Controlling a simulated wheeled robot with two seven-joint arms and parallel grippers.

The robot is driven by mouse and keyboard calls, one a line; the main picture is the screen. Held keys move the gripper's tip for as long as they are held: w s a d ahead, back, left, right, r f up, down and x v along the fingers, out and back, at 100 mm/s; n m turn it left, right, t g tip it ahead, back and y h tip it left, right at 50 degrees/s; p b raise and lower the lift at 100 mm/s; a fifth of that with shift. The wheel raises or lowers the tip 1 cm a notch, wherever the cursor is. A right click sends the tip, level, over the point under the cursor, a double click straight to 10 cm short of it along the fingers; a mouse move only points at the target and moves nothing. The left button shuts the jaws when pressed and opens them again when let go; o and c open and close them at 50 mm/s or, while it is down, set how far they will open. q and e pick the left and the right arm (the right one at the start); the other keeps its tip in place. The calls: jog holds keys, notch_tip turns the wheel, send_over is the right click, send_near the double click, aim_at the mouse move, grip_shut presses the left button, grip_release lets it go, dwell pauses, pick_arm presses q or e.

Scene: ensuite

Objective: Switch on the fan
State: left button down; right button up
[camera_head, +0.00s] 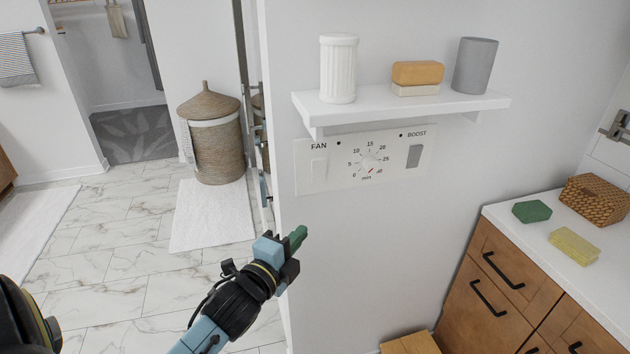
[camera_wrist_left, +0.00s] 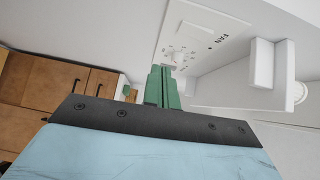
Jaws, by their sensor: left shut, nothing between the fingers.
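A white control panel (camera_head: 335,182) is on the wall below a shelf, at the middle of the head view. Its left part has a pale rocker switch (camera_head: 319,169) under the word FAN; I cannot tell its position. A timer dial (camera_head: 371,160) is at its middle and a grey BOOST switch (camera_head: 414,156) at its right. The panel also shows, turned over, in the left wrist view (camera_wrist_left: 205,38). My left gripper (camera_head: 301,235) is below the FAN switch and apart from the panel. Its green fingers (camera_wrist_left: 162,80) are shut and empty. My right gripper is not in view.
A white shelf (camera_head: 440,104) juts out above the panel, holding a ribbed white cup (camera_head: 338,68), soap (camera_head: 417,73) and a grey tumbler (camera_head: 475,65). A wooden cabinet (camera_head: 480,270) stands at right. The wall's edge is just left of the panel.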

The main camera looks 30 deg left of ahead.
pick_arm(q)
notch_tip(320, 180, up, 6)
jog(key=m+t, duration=0.1)
jog(key=shift+s+d+r+t, duration=0.2)
jog(key=shift+s+t, duration=0.1)
jog(key=shift+s, duration=0.15)
jog(key=p, duration=0.1)
send_near(325, 163)
jog(key=w+d, duration=0.2)
jog(key=w, duration=0.1)
jog(key=shift+w+a+r, duration=0.25)
jog(key=shift+w+a, duration=0.55)
jog(key=shift+w, duration=0.1)
jog(key=shift+w+a, duration=0.4)
jog(key=shift+a, duration=0.1)
jog(key=shift+r+p, duration=0.1)
jog(key=shift+p, duration=0.25)
